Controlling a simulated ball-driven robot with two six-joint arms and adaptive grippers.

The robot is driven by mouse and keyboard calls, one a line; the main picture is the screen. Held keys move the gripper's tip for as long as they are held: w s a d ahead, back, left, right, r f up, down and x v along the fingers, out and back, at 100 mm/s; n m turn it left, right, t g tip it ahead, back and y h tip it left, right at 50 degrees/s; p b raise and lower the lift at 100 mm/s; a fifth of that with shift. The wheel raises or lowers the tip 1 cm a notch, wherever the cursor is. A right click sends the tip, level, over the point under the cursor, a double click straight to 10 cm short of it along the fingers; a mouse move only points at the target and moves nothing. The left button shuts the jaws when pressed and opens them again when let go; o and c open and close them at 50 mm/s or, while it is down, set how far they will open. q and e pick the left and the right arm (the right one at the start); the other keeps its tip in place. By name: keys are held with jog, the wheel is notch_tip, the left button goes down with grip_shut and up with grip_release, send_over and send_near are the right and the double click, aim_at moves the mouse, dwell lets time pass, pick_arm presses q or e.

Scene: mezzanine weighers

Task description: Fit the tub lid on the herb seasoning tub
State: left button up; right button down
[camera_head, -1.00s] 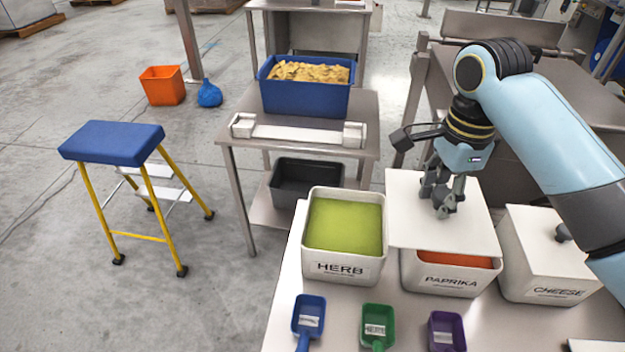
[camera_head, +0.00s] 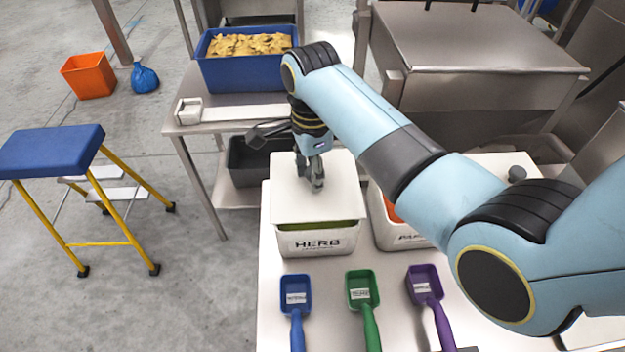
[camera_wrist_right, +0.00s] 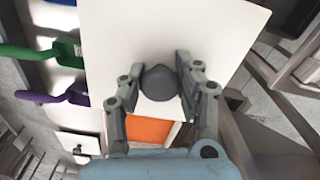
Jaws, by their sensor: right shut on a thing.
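The white square tub lid (camera_head: 290,205) is over the herb seasoning tub (camera_head: 345,240), a white tub marked HERB. A strip of green seasoning shows between the lid's front edge and the tub's rim, so the lid looks raised or not flush. My right gripper (camera_head: 314,185) is shut on the lid's dark knob, which shows between the fingers in the right wrist view (camera_wrist_right: 160,82). The lid hides most of the herb tub in the wrist view. My left gripper is not in view.
The paprika tub (camera_head: 385,228) stands open just right of the herb tub, partly behind my right arm. Blue (camera_head: 295,290), green (camera_head: 362,290) and purple (camera_head: 425,283) scoops lie in front. A blue crate of chips (camera_head: 235,75) stands on a table behind.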

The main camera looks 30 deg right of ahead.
jog(key=shift+f, duration=1.6)
jog(key=shift+f, duration=0.15)
jog(key=c, duration=0.9)
grip_release()
jog(key=shift+c, duration=0.2)
notch_tip(320, 180, up, 12)
jog(key=shift+r, duration=0.2)
